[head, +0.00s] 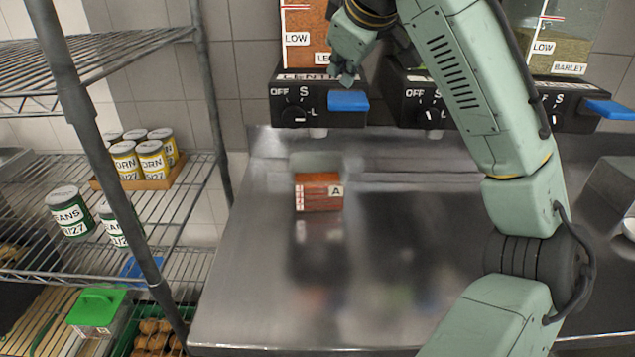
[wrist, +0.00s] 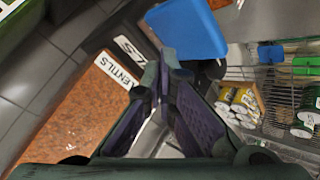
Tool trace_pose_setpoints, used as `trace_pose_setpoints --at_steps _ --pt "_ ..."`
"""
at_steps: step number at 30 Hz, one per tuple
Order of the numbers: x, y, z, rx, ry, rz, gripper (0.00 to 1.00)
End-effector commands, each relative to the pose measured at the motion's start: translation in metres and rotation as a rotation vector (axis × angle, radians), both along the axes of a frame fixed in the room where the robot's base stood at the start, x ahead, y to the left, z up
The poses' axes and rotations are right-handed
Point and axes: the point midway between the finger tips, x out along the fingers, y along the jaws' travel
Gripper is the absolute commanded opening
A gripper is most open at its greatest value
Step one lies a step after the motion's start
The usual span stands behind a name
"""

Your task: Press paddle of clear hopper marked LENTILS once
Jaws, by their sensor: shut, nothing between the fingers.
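The clear hopper marked LENTILS (head: 305,45) holds orange-brown lentils and sits on a black dispenser base (head: 290,100) with an OFF-S-L knob. Its blue paddle (head: 348,101) juts from the base's front right. In the wrist view the hopper's lentils (wrist: 75,125) fill the left, and the blue paddle (wrist: 187,28) is at the top, just beyond my fingertips. My gripper (head: 346,80) is shut and empty, pointing down in front of the hopper, close above the paddle; I cannot tell whether it touches. A container marked A (head: 319,191) stands on the steel counter beneath, with orange contents visible.
Another dispenser (head: 425,105) stands to the right, largely behind my arm. A BARLEY hopper (head: 555,50) with its own blue paddle (head: 610,109) is farther right. A wire shelf (head: 180,165) with cans is at left. The steel counter (head: 255,270) is mostly clear.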

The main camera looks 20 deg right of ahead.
Motion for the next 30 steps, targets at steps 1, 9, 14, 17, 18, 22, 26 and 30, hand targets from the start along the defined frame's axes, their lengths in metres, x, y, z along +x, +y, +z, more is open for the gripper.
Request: trace_pose_setpoints --at_steps 1,9,14,17,18,22,26,30 --pt "0.0 0.0 0.0 0.0 0.0 0.0 0.0" --pt "0.0 0.001 0.017 0.0 -0.001 0.002 0.0" --pt "0.0 0.001 0.031 0.0 -0.002 0.001 0.0" --pt "0.0 0.001 0.041 0.0 -0.001 0.001 0.0" --pt "0.0 0.001 0.045 0.0 -0.001 0.001 0.0" --pt "0.0 0.001 0.056 0.0 -0.001 0.001 0.0" --pt "0.0 0.0 0.06 -0.001 0.0 0.001 0.0" --pt "0.0 0.0 0.06 -0.001 0.0 0.001 0.0"
